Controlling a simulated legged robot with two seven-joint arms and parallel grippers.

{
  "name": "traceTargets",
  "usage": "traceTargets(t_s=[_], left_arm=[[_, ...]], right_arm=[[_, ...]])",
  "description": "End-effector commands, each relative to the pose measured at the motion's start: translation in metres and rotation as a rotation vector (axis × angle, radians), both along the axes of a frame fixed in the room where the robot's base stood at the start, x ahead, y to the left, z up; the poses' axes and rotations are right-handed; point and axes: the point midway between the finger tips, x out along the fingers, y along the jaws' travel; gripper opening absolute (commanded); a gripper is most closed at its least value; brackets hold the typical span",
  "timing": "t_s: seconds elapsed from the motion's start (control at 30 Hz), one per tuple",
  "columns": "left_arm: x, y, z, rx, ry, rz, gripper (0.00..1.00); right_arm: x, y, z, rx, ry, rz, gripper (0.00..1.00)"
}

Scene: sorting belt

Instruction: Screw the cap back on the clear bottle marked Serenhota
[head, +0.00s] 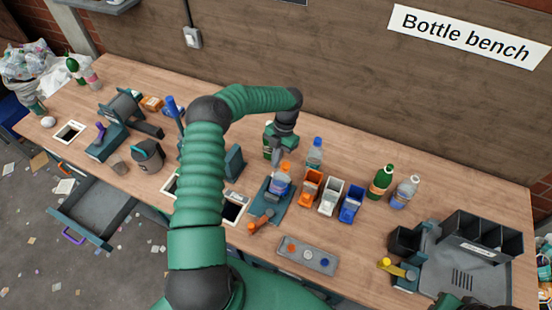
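A clear bottle (281,184) with a blue and orange label stands in a dark teal holder (270,212). An orange cap-like piece (286,167) shows at its top; I cannot tell whether it is seated. My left gripper (277,160) points down just above and beside this bottle's top. Its fingertips are too small to show whether they are open or shut on the cap. Another clear bottle (315,152) with a blue cap stands behind, and a clear bottle (405,192) stands further right. The labels are too small to read, so I cannot tell which is Serenhota. My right gripper does not show.
Orange (312,186), white (329,198) and blue (351,204) bins stand right of the holder. A grey tray (322,264) holds orange, white and blue caps in front. A green bottle (381,181) stands right. A dark divided box (482,238) fills the right end.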

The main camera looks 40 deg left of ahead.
Motion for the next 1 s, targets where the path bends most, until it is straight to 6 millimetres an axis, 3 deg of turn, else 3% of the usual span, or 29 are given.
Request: traceTargets(t_s=[0.13,0.3,0.67,0.77,1.0], left_arm=[[0.000,0.000,0.000,0.000,0.000,0.001,0.01],[0.000,-0.001,0.000,0.000,0.000,0.001,0.23],[0.003,-0.001,0.005,0.000,-0.002,0.002,0.23],[0.009,0.000,0.019,0.000,-0.004,0.002,0.23],[0.030,0.002,0.087,-0.004,-0.004,0.002,0.23]], right_arm=[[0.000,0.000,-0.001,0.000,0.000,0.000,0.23],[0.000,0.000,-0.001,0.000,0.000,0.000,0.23],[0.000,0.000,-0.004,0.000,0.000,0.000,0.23],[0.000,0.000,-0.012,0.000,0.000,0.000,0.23],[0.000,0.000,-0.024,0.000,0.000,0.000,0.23]])
